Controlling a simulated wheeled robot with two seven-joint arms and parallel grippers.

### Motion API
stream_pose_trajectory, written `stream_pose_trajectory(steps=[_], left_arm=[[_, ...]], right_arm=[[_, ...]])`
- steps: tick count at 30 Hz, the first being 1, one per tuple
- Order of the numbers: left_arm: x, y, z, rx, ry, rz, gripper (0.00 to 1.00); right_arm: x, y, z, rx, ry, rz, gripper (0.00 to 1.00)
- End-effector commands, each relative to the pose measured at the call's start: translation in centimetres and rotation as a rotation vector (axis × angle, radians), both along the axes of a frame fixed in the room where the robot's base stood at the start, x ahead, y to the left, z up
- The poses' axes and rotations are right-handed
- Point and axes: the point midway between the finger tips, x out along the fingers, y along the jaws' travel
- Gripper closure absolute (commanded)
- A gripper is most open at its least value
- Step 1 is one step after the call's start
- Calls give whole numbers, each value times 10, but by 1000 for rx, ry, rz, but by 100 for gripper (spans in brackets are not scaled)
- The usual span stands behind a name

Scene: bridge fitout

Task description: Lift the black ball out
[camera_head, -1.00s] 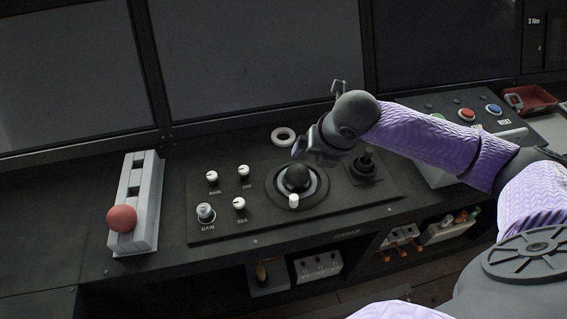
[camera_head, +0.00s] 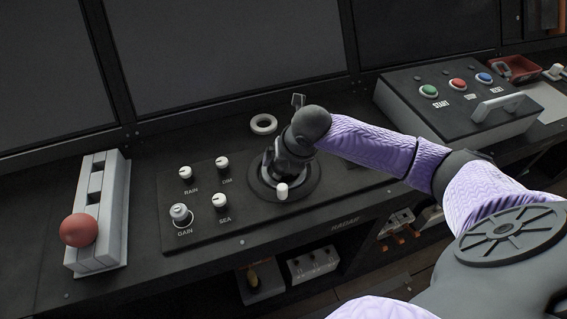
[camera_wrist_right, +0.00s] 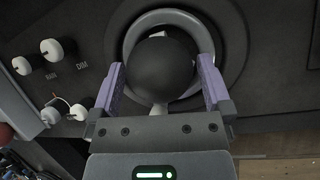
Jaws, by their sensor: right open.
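The black ball (camera_wrist_right: 162,70) sits in a round socket with a grey ring (camera_wrist_right: 168,17) around it on the dark control panel. My right gripper (camera_wrist_right: 160,84) is open, pointing down over the ball, with one purple-lined finger on each side of it. I cannot tell whether the fingers touch the ball. In the head view my right gripper (camera_head: 277,165) hides most of the ball, and the dark round base (camera_head: 307,184) of the socket shows around it. My left gripper is not in view.
A lever box with a red ball (camera_head: 79,230) is at far left; a button box (camera_head: 440,105) is at right.

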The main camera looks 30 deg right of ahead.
Motion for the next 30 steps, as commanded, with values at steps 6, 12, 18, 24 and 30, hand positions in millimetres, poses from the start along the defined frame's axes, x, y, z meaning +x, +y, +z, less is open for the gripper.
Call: stream_pose_trajectory(steps=[6,12,18,24,30], left_arm=[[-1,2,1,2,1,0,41],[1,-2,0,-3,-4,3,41],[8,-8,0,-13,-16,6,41],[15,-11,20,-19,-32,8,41],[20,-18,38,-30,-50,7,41]], right_arm=[[0,0,1,0,0,0,34],[0,0,1,-1,0,0,76],[0,0,1,0,0,-1,79],[1,-1,44,-2,-6,-1,79],[1,0,91,0,-5,-1,79]])
